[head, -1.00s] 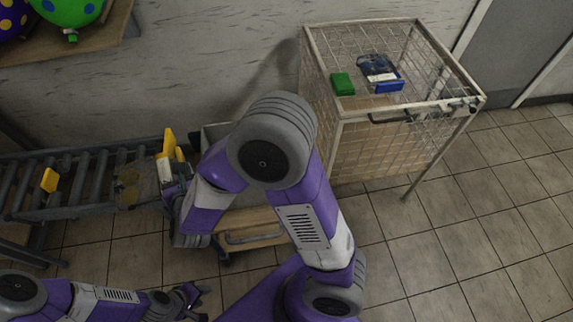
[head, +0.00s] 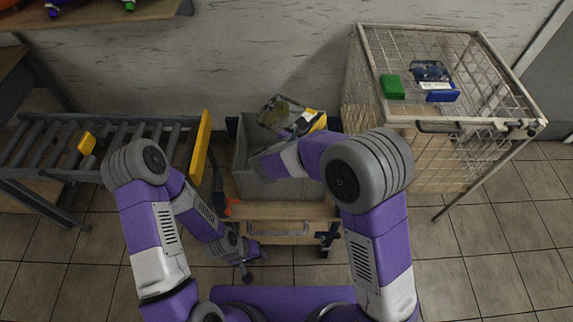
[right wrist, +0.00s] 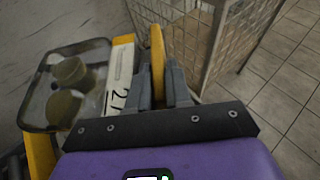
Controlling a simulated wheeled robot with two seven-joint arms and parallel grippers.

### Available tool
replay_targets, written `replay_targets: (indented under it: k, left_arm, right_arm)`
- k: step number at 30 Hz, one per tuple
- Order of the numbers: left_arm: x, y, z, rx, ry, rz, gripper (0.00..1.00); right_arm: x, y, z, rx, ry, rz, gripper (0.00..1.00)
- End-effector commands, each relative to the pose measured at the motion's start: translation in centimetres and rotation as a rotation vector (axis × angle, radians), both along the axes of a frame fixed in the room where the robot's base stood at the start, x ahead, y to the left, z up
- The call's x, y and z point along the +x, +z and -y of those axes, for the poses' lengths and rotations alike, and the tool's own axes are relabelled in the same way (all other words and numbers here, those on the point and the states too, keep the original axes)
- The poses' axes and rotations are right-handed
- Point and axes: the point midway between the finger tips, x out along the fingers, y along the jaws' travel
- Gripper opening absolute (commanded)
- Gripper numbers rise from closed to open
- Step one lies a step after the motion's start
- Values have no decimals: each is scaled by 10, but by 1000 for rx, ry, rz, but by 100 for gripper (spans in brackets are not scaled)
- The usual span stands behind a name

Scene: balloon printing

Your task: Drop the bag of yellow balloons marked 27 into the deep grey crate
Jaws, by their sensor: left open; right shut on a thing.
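The bag of yellow balloons (head: 280,113) is clear with yellowish contents and a white header strip. The strip reads 27 in the right wrist view, where the bag (right wrist: 68,88) hangs left of the fingers. My right gripper (head: 306,126) is shut on the bag's yellow tab, which shows between its fingers (right wrist: 158,85). In the head view the bag appears above the back of the deep grey crate (head: 262,190); its exact height is unclear. My right arm hides part of the crate. My left gripper (head: 246,258) is open and empty, low in front of the cart.
The crate stands on a wooden cart (head: 280,211). A roller conveyor (head: 110,135) with a yellow end plate (head: 201,147) is on the left.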

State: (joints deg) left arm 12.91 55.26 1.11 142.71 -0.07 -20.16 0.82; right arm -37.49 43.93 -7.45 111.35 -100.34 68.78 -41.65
Motion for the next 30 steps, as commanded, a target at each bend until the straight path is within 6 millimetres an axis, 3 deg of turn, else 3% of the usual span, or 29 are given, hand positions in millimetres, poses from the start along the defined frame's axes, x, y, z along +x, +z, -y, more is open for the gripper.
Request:
replay_targets:
  k: [1, 3, 9, 17, 30]
  left_arm:
    - [0, -15, 0, 0, 0, 0, 43]
    - [0, -23, 0, 0, 0, 0, 43]
    - [0, -36, 0, 0, -1, 0, 43]
    - [0, -45, 0, -1, -1, 1, 43]
    - [0, -85, 0, 0, -1, 0, 43]
  right_arm:
    - [11, -16, -3, -1, -40, 4, 0]
    - [21, -26, -5, 3, -88, 7, 0]
    - [38, -41, -13, 14, -163, 12, 0]
    - [41, -52, -14, 18, -180, 13, 0]
    - [41, -100, -14, 18, -178, 11, 0]
